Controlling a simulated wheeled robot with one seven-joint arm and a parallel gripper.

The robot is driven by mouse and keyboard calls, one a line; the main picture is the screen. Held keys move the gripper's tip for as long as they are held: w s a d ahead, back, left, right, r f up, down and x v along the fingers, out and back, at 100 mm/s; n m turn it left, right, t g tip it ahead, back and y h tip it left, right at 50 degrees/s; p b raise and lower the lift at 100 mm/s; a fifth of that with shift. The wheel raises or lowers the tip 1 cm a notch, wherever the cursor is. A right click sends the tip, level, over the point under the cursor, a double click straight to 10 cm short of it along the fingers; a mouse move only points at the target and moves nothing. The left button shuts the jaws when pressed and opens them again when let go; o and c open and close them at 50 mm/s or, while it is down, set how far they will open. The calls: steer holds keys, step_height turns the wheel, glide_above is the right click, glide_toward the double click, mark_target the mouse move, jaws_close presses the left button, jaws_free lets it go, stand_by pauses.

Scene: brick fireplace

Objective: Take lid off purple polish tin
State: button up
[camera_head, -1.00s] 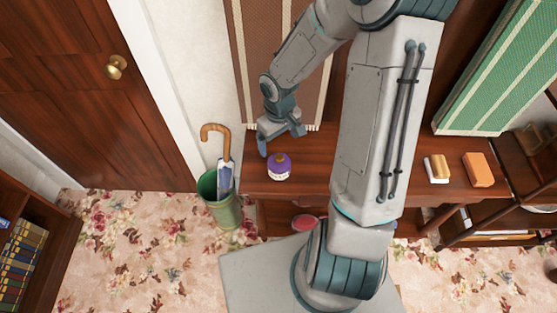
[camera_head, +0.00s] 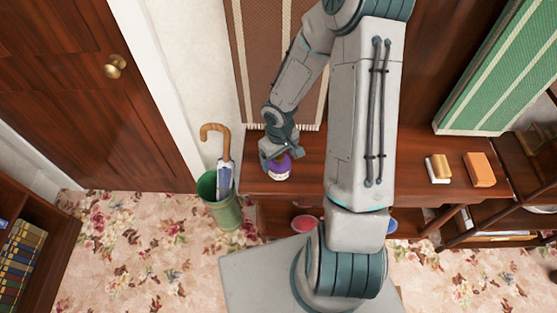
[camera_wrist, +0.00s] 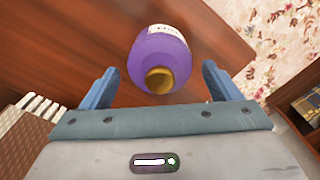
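The purple polish tin (camera_head: 280,169) stands on the wooden bench near its left end. In the wrist view the tin (camera_wrist: 150,52) shows its purple body, a pale label and a gold-coloured lid (camera_wrist: 160,80) on the end facing the camera. My gripper (camera_head: 281,160) is right at the tin in the head view and hides part of its top. In the wrist view my gripper (camera_wrist: 158,85) is open, with one blue finger on each side of the tin. Gaps show between both fingers and the tin.
A green umbrella stand (camera_head: 219,204) with an umbrella (camera_head: 224,175) is left of the bench (camera_head: 420,160). A brush (camera_head: 439,168) and an orange block (camera_head: 480,170) lie on the bench's right part. A red tin (camera_head: 305,224) sits on the lower shelf. The bench top right of the purple tin looks clear.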

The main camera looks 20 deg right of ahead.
steer(key=c, duration=0.8)
